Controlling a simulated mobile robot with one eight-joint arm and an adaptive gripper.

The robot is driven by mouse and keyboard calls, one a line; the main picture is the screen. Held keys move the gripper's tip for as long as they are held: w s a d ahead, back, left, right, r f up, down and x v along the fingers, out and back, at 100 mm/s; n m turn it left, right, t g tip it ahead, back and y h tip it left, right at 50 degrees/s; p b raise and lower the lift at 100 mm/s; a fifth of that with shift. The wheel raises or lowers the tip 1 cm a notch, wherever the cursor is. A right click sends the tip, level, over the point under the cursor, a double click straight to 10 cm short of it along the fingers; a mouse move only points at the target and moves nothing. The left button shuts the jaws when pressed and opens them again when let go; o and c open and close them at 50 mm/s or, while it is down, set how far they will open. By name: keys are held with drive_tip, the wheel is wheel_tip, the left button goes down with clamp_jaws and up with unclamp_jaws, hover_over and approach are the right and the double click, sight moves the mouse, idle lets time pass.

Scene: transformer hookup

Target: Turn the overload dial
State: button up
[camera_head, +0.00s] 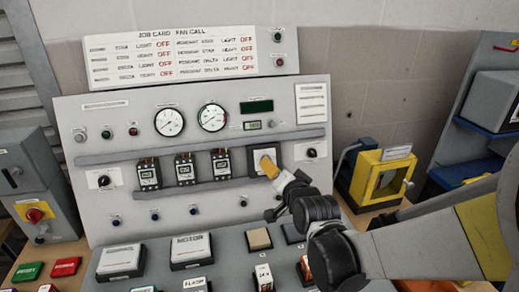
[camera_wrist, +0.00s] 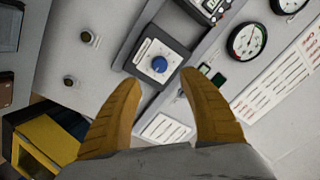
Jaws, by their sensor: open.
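The overload dial (camera_wrist: 159,65) is a blue round knob with a light pointer mark, on a white square plate with a dark surround. In the wrist view it lies just beyond and between the two yellow fingertips of my gripper (camera_wrist: 160,82). The fingers are spread wide and nothing is between them. In the head view my gripper (camera_head: 269,167) is in front of the plate (camera_head: 259,151) at the right end of the device row, and it hides the dial there. I cannot tell how far the fingertips are from the plate.
Several relays, such as one module (camera_head: 185,169), sit left of the plate on the grey panel (camera_head: 80,210). Gauges (camera_head: 212,117) are above. A yellow box (camera_head: 380,175) stands right of the panel. Blocks such as the MOTOR block (camera_head: 190,250) cover the sloped desk below.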

drive_tip(key=b+x, duration=0.2)
drive_tip(key=x, duration=0.6)
drive_tip(key=shift+w+f, duration=0.1)
drive_tip(key=shift+f, duration=0.05)
clamp_jaws()
